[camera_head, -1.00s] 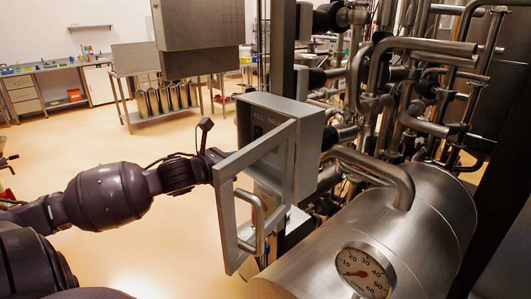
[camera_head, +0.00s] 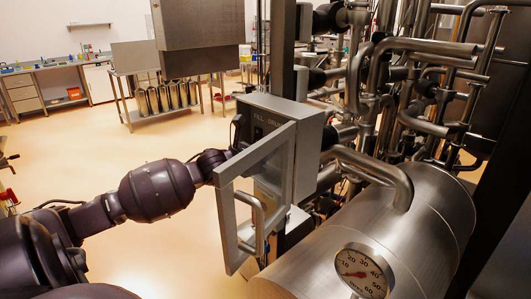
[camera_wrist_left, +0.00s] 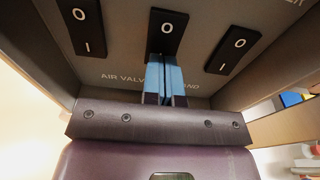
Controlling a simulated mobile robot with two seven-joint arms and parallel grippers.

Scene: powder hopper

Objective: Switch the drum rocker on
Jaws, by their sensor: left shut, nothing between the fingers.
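A grey control box (camera_head: 283,125) with its windowed door (camera_head: 257,190) swung open stands left of the steel pipes in the head view. In the left wrist view several black rockers marked O and I sit on the grey panel: a left rocker (camera_wrist_left: 80,25), a middle rocker (camera_wrist_left: 167,28) and a right rocker (camera_wrist_left: 234,50). My left gripper (camera_wrist_left: 165,60) is shut and empty, its blue fingertips over the lower end of the middle rocker, hiding its I mark. Contact cannot be told. Lettering is partly hidden.
A steel drum vessel (camera_head: 400,240) with a dial gauge (camera_head: 363,273) stands at the front right. Dense steel pipes (camera_head: 420,90) fill the right side. The open door and its handle (camera_head: 252,222) stand close to my left arm.

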